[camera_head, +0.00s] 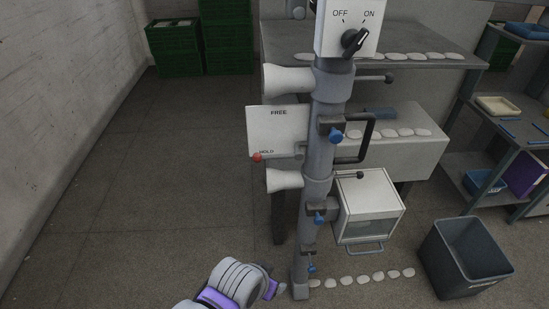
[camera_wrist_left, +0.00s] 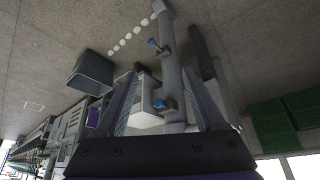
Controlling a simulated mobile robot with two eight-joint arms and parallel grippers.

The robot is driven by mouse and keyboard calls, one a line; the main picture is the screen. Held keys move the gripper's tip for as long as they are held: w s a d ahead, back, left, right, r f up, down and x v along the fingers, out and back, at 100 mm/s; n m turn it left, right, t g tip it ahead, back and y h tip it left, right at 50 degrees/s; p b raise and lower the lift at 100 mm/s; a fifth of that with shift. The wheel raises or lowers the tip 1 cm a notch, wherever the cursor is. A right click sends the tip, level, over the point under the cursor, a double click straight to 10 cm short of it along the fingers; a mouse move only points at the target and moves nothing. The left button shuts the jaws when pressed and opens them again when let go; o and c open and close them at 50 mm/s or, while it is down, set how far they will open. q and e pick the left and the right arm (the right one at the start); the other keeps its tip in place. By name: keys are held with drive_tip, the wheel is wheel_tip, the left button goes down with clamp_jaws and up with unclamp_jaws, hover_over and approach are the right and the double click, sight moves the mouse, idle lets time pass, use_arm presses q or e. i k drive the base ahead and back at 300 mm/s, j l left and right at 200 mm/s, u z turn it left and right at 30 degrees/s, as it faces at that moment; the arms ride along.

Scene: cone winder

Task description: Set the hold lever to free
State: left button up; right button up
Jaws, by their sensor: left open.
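The word FREE is at the plate's top. The plate is fixed to the left side of a grey upright post (camera_head: 322,115). My left gripper (camera_wrist_left: 160,74) is open and empty in the left wrist view, with the post showing between and beyond its fingers. In the head view my left arm is low at the bottom, left of the post's foot and well below the lever. The knob cannot be made out in the wrist view. My right gripper is not in view.
An OFF/ON switch box (camera_head: 347,28) tops the post. White cones (camera_head: 288,79), blue-knobbed clamps (camera_head: 336,135) and a black handle (camera_head: 367,140) stick out from it. A white box (camera_head: 368,200) and dark bin (camera_head: 464,257) stand right. Floor left of the post is clear.

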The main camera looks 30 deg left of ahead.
sight(277, 156)
drive_tip(key=j+z, duration=0.15)
drive_tip(key=z, duration=0.2)
drive_tip(key=j+z, duration=0.1)
drive_tip(key=z, duration=0.25)
drive_tip(key=j+z, duration=0.15)
drive_tip(key=z, duration=0.2)
drive_tip(key=k+j+z, duration=0.2)
drive_tip(key=j, duration=0.15)
drive_tip(key=j+z, duration=0.2)
drive_tip(key=j, duration=0.15)
drive_tip(key=k+j+z, duration=0.2)
drive_tip(key=k+j, duration=0.2)
drive_tip(key=j, duration=0.15)
drive_tip(key=k+j+z, duration=0.15)
drive_tip(key=j, duration=0.2)
drive_tip(key=k+j, duration=0.25)
drive_tip(key=i+j+z, duration=0.05)
drive_tip(key=j, duration=0.05)
